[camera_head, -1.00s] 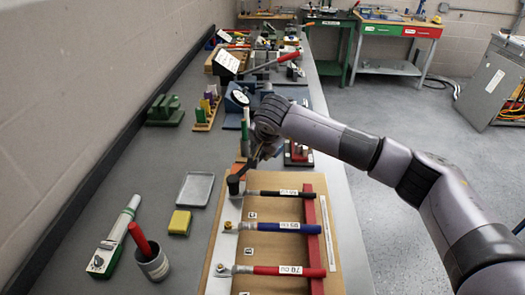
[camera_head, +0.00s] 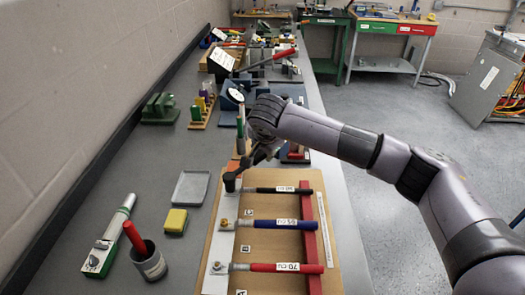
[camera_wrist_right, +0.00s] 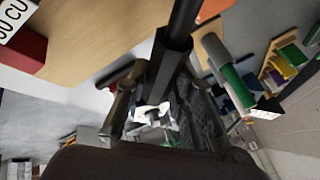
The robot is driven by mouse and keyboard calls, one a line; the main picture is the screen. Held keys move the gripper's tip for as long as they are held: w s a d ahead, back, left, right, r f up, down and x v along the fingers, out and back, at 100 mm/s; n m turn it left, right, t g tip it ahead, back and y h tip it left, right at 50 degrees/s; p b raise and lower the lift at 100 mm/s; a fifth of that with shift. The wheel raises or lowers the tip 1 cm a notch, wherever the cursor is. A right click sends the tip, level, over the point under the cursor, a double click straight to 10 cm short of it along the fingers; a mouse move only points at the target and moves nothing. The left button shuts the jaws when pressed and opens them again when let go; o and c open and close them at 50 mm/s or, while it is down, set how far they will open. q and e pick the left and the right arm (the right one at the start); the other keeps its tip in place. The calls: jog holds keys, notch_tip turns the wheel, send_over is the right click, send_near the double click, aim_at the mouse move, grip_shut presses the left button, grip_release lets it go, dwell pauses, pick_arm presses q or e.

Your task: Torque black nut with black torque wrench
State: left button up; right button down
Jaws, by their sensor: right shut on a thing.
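My right gripper (camera_head: 260,154) is shut on the black torque wrench (camera_head: 243,172) above the far end of the wooden board. The wrench slants down to the left, and its dark head meets the left end of the black cable (camera_head: 275,190). The black nut is hidden there under the wrench head. In the right wrist view the wrench's black shaft (camera_wrist_right: 180,30) runs up from between the fingers (camera_wrist_right: 150,100). The left gripper is not in view.
The board (camera_head: 262,268) also carries a blue cable (camera_head: 280,224) and a red cable (camera_head: 275,267), crossed by a red bar (camera_head: 309,235). A yellow block (camera_head: 175,221), a grey tray (camera_head: 190,188) and a grey cup (camera_head: 149,263) with a red handle stand to the left.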

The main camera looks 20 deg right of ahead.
jog(key=shift+s, duration=0.1)
dwell(0.3)
jog(key=shift+s+d+r+m+h+b, duration=0.15)
jog(key=shift+s+d+m+h, duration=0.15)
jog(key=shift+s+m, duration=0.2)
jog(key=shift+s+d+f+m+h+b, duration=0.1)
jog(key=shift+s+d+m+h+b, duration=0.1)
jog(key=shift+s+m+h, duration=0.25)
jog(key=shift+b, duration=0.9)
dwell(0.4)
jog(key=shift+r, duration=0.1)
jog(key=shift+r+p, duration=0.95)
jog(key=shift+r, duration=1.25)
